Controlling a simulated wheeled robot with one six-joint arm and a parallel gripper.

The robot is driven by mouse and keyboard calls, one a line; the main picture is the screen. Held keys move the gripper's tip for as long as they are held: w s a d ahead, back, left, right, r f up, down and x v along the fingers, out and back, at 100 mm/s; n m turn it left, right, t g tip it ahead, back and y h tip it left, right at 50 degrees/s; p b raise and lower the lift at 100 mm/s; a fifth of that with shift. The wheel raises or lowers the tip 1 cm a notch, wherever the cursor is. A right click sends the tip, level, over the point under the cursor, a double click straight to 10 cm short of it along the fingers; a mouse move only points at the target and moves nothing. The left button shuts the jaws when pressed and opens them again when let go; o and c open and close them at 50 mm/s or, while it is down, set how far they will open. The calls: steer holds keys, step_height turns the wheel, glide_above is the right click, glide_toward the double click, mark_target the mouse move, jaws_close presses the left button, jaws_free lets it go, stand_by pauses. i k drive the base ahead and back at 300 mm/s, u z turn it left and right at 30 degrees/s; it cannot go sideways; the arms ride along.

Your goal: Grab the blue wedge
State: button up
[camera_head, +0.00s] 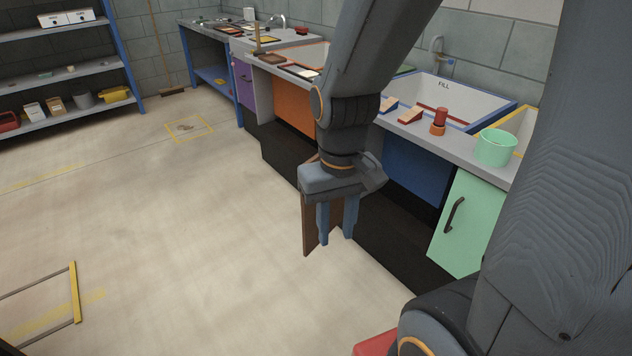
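A small wedge with blue on it (389,104) lies on the grey counter's front ledge, just right of my arm and beside the sink marked FILL. It is small in view, and my arm stands close to its left side in the picture. A similar wedge with orange-red on it (411,115) lies just to its right. My gripper (337,230) points down in front of the cabinets, lower than the counter top and left of the wedges. Its two fingers are apart, with nothing seen held between them.
A red cylinder on an orange base (439,121) and a mint-green bucket (495,147) stand further right on the ledge. A brown panel (310,225) stands upright behind my gripper. The mint door (465,225) has a dark handle. Open floor lies to the left.

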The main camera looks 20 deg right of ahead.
mark_target(391, 104)
steer(key=u, duration=0.8)
steer(key=k, duration=1.05)
steer(key=u, duration=1.1)
steer(key=i, duration=0.35)
steer(key=z, duration=0.6)
steer(key=i, duration=1.85)
steer(key=z, duration=1.3)
steer(key=i, duration=1)
steer(key=z, duration=1.5)
steer(key=i, duration=0.45)
steer(key=z, duration=0.75)
steer(key=k, duration=0.55)
steer(key=z, duration=0.9)
